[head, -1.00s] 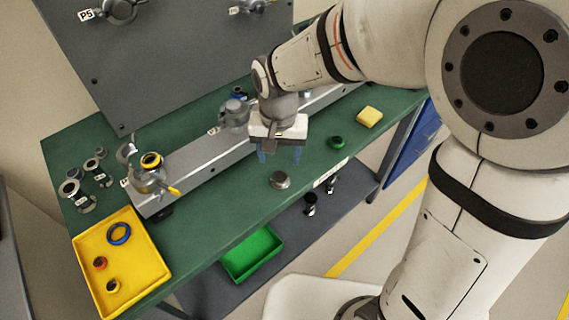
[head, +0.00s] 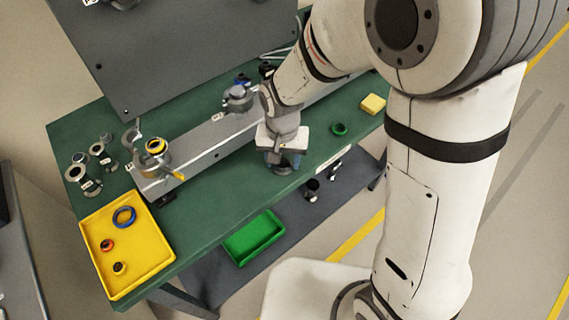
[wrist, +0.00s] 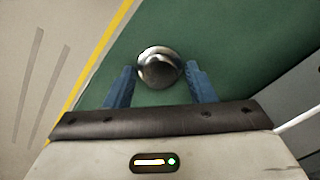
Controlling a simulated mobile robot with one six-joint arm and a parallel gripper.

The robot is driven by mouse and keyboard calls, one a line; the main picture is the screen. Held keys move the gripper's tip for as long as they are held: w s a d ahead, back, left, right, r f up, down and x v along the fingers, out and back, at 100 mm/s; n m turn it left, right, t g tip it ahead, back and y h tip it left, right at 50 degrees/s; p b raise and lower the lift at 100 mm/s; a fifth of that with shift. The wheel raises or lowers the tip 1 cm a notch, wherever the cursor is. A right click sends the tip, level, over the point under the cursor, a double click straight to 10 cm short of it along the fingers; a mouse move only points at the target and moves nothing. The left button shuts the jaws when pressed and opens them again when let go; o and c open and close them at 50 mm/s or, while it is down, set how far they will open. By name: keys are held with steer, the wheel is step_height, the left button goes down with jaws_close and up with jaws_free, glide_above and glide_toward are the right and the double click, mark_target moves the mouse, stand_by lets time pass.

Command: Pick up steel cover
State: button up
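The steel cover (wrist: 158,68) is a round, shiny, domed piece on the green bench top. In the wrist view it lies just beyond and between the tips of my gripper's blue fingers (wrist: 160,82), with green surface visible on both sides of it. My gripper is open and apart from the cover in that view. In the head view my gripper (head: 283,160) is low over the bench, and the cover (head: 282,169) is partly hidden beneath it.
A grey rail (head: 205,146) with mounts runs behind my gripper. A green ring (head: 339,129) and a yellow block (head: 373,103) lie to the right. A yellow tray (head: 150,250) with rings is at the left. A green bin (head: 254,238) sits on the lower shelf.

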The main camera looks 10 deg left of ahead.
steer(key=c, duration=0.6)
